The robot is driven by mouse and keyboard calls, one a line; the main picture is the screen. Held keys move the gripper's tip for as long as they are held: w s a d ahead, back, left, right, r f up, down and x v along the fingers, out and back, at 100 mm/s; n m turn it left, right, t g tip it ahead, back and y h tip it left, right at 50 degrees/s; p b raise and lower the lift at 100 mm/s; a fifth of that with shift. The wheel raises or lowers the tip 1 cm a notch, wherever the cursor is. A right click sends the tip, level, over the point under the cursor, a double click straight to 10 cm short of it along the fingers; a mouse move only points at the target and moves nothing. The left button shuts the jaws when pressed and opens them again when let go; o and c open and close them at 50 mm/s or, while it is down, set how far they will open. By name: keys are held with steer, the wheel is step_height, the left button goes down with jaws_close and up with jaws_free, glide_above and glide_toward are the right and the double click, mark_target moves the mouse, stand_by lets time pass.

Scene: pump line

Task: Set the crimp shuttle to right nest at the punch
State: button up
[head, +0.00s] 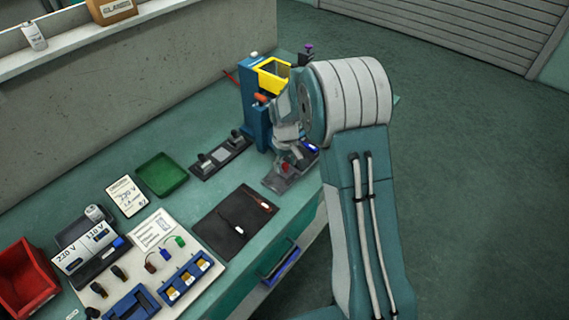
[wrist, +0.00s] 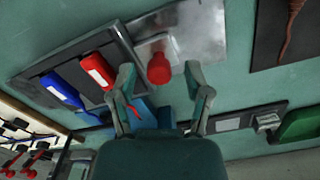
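The press or punch (head: 258,112) is a blue column with a yellow guard, standing at the bench's far end. At its foot is a metal slide plate (head: 276,183) with a red knob (head: 285,168), which I take for the crimp shuttle's handle. In the wrist view the red knob (wrist: 158,69) stands on the pale metal plate (wrist: 205,32). Left of it, a dark carrier (wrist: 38,95) holds a red piece (wrist: 97,70) and a blue piece (wrist: 62,90). My gripper (wrist: 159,72) is open, one finger on each side of the knob, with gaps visible. My arm hides part of the punch.
A dark mat (head: 222,228) with a tool lies in front. A dark fixture (head: 220,158) and a green tray (head: 161,174) lie left of the punch. Voltage-marked holders (head: 90,248) and a red bin (head: 25,278) are farther left. A wall stands behind the bench.

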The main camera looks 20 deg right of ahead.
steer(key=shift+r, duration=0.1)
step_height(320, 180, up, 12)
stand_by(0.5)
stand_by(0.4)
steer(key=s+r+m+t, duration=0.2)
steer(key=s+r+t, duration=0.1)
steer(key=s+r, duration=1)
steer(key=s+m+t, duration=0.1)
steer(key=s+t, duration=0.1)
steer(key=s, duration=1.4)
steer(key=shift+s+a+f+m+t, duration=0.15)
steer(key=shift+a+f+m+t, duration=0.1)
steer(key=shift+m+t, duration=0.05)
